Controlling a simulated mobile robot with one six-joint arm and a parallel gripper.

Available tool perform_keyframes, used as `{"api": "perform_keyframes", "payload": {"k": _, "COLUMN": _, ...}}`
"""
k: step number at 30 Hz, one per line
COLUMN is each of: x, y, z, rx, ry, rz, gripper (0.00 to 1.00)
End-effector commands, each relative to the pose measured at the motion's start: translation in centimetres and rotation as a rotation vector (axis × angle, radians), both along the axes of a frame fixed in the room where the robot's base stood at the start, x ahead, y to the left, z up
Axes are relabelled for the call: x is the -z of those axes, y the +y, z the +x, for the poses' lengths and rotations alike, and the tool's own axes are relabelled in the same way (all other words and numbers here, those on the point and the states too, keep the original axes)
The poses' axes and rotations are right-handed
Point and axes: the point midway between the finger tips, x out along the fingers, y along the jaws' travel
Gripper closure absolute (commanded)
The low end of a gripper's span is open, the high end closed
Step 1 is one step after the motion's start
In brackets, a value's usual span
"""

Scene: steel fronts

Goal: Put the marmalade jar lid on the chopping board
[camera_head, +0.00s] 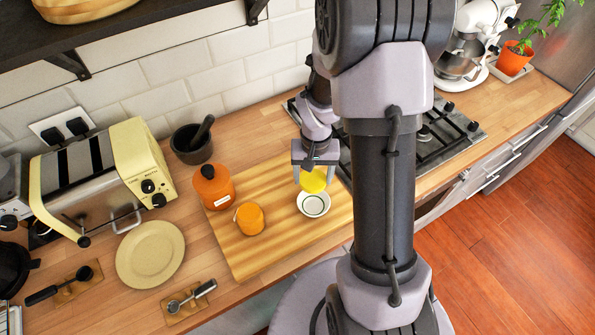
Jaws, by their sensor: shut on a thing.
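My gripper (314,172) points down over the right part of the wooden chopping board (275,252). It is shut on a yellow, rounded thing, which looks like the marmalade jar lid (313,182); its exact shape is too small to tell. A small white round dish or open jar (313,204) with dark rings stands on the board just below and in front of it. I cannot tell whether the two touch. An orange jar (249,218) stands on the board to the left. My arm hides part of the board's right side.
An orange pot with a dark knob (213,188) stands at the board's left edge. A dark mortar (192,143), a yellow toaster (100,178) and a plate (150,254) are further left. The hob (440,134) is at the right. The board's front part is clear.

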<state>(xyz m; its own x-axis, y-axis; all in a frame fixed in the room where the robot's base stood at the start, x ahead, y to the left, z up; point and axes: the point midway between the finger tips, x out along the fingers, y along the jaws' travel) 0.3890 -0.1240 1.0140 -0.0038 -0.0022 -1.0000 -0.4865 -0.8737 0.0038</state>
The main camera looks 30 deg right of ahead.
Motion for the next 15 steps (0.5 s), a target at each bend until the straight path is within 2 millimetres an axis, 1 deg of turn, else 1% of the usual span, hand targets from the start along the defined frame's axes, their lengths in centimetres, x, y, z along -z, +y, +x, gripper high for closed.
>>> {"api": "perform_keyframes", "payload": {"k": 1, "x": 0.2, "y": -0.2, "z": 1.4, "rx": -0.001, "ry": -0.001, "rz": 0.0, "gripper": 0.9}}
{"api": "perform_keyframes", "payload": {"k": 5, "x": 0.6, "y": -0.8, "z": 5.2, "rx": 0.0, "ry": -0.001, "rz": 0.0, "gripper": 0.9}}
{"api": "perform_keyframes", "payload": {"k": 6, "x": 0.7, "y": -1.0, "z": 6.4, "rx": -0.001, "ry": -0.001, "rz": 0.0, "gripper": 0.9}}
{"api": "perform_keyframes", "payload": {"k": 9, "x": 0.9, "y": -1.4, "z": 8.8, "rx": -0.001, "ry": 0.0, "rz": 0.0, "gripper": 0.9}}
{"api": "perform_keyframes", "payload": {"k": 11, "x": 1.0, "y": -1.5, "z": 9.6, "rx": 0.0, "ry": 0.0, "rz": 0.0, "gripper": 0.9}}
{"api": "perform_keyframes", "payload": {"k": 13, "x": 1.2, "y": -1.6, "z": 10.1, "rx": 0.0, "ry": 0.001, "rz": 0.0, "gripper": 0.9}}
{"api": "perform_keyframes", "payload": {"k": 15, "x": 2.2, "y": -1.6, "z": 10.1, "rx": 0.0, "ry": 0.002, "rz": 0.0, "gripper": 0.9}}
